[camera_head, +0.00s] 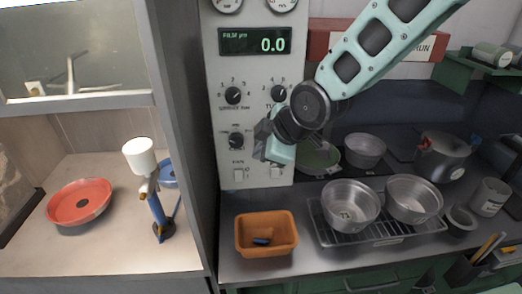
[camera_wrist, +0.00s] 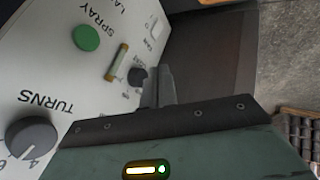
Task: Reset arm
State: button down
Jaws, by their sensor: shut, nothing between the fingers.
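My gripper (camera_head: 268,140) is shut and empty in the head view. It hangs in the air in front of the grey control panel (camera_head: 227,62), above the worktop. In the wrist view the gripper's dark finger (camera_wrist: 160,88) shows beside the panel (camera_wrist: 62,85), with a knob and a green button close by. My arm comes in from the upper right of the head view. Two metal pans, a left one (camera_head: 350,205) and a right one (camera_head: 413,199), sit on a wire rack (camera_head: 375,236) on the worktop.
An orange bin (camera_head: 265,248) holding a small blue item stands left of the rack. Behind are a metal pan (camera_head: 364,149) and a pot (camera_head: 443,155). A partition (camera_head: 178,130) separates the left bench, with a red dish (camera_head: 80,201). Worktop between panel and bin is clear.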

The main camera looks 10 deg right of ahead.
jog(key=s+d+f+m+g+h+b, duration=0.1)
jog(key=s+d+m+g+b, duration=0.1)
jog(key=s, duration=0.6)
jog(key=s+d+f+m+g+h+b, duration=0.1)
jog(key=s+d+f+m+g+b, duration=0.1)
jog(key=s, duration=0.7)
jog(key=s+d+f+m+g+h+b, duration=0.2)
jog(key=s+d+m, duration=0.1)
jog(key=s, duration=0.5)
jog(key=shift+s+m, duration=0.4)
jog(key=shift+m, duration=0.3)
jog(key=shift+f, duration=0.1)
